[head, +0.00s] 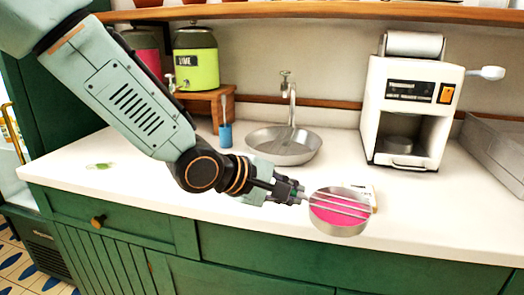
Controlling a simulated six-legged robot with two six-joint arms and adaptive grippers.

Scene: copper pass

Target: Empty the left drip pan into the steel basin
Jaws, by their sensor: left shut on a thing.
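A round steel drip pan (340,228) with a slatted grate over pink liquid is near the counter's front edge. My left gripper (303,197) is shut on the pan at its left side. The pan looks tilted toward the camera, its front wall overlapping the counter edge in the picture. The steel basin (284,155) stands behind and to the left of the pan, below a tap (291,100). The inside of the basin that shows looks empty. My right gripper is not in view.
A white machine (408,105) and a metal tray (497,135) are at right.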

